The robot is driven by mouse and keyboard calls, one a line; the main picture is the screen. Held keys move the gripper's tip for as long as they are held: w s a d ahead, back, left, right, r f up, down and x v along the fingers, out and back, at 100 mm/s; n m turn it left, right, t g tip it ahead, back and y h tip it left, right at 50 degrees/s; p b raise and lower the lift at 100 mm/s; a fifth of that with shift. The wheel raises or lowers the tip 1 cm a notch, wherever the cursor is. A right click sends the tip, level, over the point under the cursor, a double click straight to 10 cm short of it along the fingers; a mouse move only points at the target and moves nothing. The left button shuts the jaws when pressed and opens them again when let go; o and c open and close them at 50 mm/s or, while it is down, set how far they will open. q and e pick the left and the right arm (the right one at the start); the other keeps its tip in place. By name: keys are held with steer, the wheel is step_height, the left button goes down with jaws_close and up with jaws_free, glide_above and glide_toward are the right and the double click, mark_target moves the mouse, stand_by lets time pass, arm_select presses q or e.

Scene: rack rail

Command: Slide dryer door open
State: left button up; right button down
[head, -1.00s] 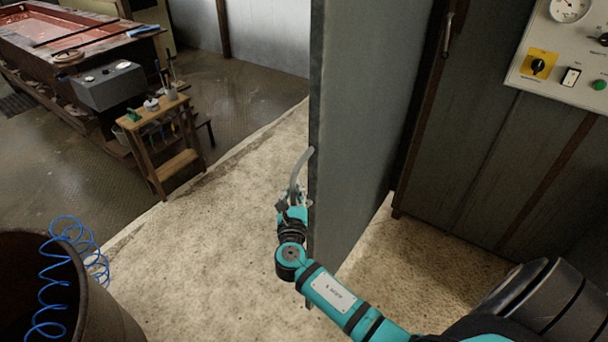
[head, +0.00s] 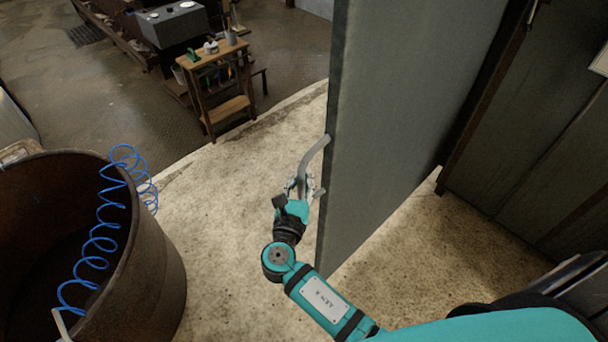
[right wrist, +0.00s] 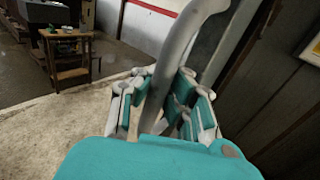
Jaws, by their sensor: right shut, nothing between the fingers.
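The dryer door (head: 400,130) is a tall grey panel standing edge-on to me, with open floor on both sides. Its curved grey handle (head: 313,153) sticks out on the left face near the edge, and it also shows large in the right wrist view (right wrist: 180,45). My right gripper (head: 302,184), on a teal arm, is at the handle's lower part. Its fingers show to either side of the handle in the right wrist view (right wrist: 162,100), but the jaws are shut with nothing held. I cannot tell whether they touch the handle. My left gripper is not in view.
A rusty barrel (head: 160,270) with a coiled blue hose (head: 103,240) stands at the left. A wooden stand (head: 228,105) with small tools is farther back. A dark panelled wall (head: 540,150) is at the right. Pale floor between barrel and door is clear.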

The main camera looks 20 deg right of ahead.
steer(key=c, duration=2)
jaws_free()
steer(key=shift+d+r, duration=0.15)
steer(key=shift+d, duration=0.15)
steer(key=o, duration=0.8)
steer(key=shift+s+d, duration=0.15)
steer(key=shift+s, duration=0.15)
steer(key=shift+c, duration=0.2)
steer(key=shift+w, duration=0.1)
steer(key=shift+a, duration=0.3)
steer(key=v, duration=1.2)
steer(key=shift+d, duration=0.15)
